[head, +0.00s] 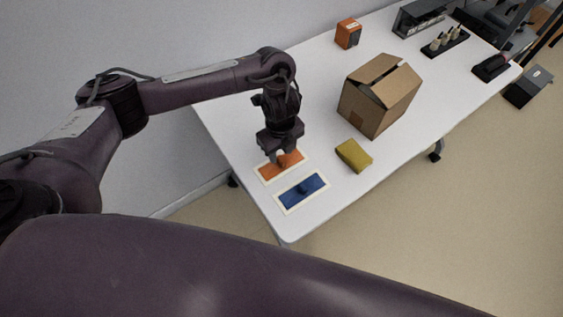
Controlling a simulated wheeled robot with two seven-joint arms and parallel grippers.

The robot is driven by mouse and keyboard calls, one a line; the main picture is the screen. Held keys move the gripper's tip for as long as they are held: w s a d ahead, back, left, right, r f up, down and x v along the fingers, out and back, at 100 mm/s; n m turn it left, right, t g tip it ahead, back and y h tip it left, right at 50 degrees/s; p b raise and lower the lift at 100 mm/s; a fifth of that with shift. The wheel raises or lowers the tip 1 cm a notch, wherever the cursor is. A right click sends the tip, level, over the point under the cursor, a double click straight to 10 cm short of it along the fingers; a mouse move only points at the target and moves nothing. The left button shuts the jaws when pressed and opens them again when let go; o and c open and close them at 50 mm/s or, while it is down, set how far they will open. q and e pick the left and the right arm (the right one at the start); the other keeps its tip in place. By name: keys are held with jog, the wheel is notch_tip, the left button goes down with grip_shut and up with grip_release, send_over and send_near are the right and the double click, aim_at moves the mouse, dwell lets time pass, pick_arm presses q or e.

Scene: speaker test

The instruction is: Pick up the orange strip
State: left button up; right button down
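The orange strip (292,160) lies on the white table, inside a pale frame near the table's near end. My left gripper (280,159) points down over the strip and hides part of its middle. The fingertips are at or just above the strip; I cannot tell whether they touch it. The fingers are too small and dark to show whether they are open or shut. My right gripper is out of the picture.
A blue strip (315,184) in a pale frame lies just in front. A yellow-green block (354,155) and an open cardboard box (372,107) stand to the right. An orange box (348,33) and a dark rack (445,42) are farther back on the white table (230,115).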

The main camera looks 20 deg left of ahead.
aim_at(281, 159)
pick_arm(q)
notch_tip(281, 159, down, 4)
jog(key=shift+r+b, duration=0.25)
jog(key=shift+b, duration=0.25)
jog(key=shift+c, duration=0.2)
grip_shut()
